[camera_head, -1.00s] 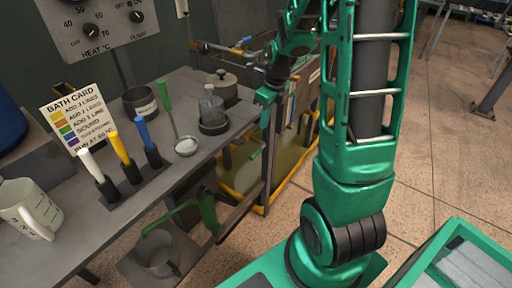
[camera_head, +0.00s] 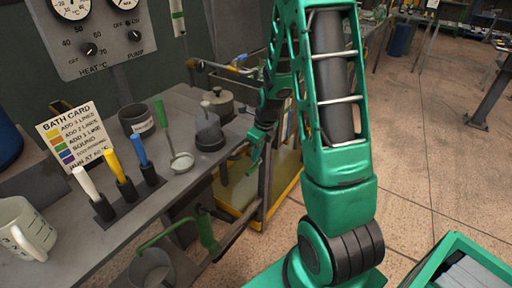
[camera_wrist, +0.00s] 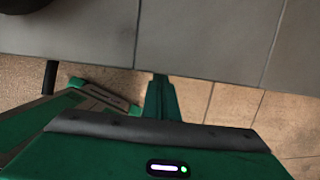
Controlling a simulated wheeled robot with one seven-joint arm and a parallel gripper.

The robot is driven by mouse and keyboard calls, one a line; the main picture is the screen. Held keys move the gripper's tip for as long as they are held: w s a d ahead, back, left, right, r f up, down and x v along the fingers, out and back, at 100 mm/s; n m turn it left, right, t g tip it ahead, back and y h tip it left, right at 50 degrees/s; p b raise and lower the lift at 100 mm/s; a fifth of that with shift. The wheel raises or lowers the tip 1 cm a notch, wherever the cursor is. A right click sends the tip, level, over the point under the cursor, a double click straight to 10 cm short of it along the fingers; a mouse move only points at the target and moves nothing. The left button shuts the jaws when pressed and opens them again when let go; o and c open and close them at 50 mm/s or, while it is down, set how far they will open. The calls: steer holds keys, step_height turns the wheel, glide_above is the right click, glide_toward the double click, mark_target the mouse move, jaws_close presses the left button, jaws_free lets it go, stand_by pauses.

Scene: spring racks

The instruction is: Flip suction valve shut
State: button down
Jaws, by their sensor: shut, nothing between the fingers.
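A pipe run with small fittings (camera_head: 213,67) crosses the wall at the back of the bench in the head view. It is too small to tell which fitting is the suction valve or how its lever stands. My arm partly hides the right end of the run. My gripper (camera_head: 253,165) is shut and empty, hanging low by the bench's right end, below and to the right of the pipe run. In the wrist view my gripper's closed fingers (camera_wrist: 161,97) point toward a grey panelled surface (camera_wrist: 205,40). No valve is clear in that view.
The bench (camera_head: 118,228) holds a bath card (camera_head: 75,135), several coloured-handled tools, a white jug (camera_head: 27,228) and lidded pots. A control panel (camera_head: 100,35) hangs above. A yellow-edged tank (camera_head: 262,205) stands beyond the bench's right end.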

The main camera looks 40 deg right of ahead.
mark_target(254, 168)
steer(key=shift+w+a+f, duration=0.1)
steer(key=shift+w+f, duration=0.15)
steer(key=shift+f, duration=0.9)
steer(key=shift+w+a+f, duration=0.1)
steer(key=shift+w+f, duration=0.1)
steer(key=shift+f, duration=0.9)
steer(key=shift+s+d, duration=0.1)
steer(key=shift+d, duration=0.05)
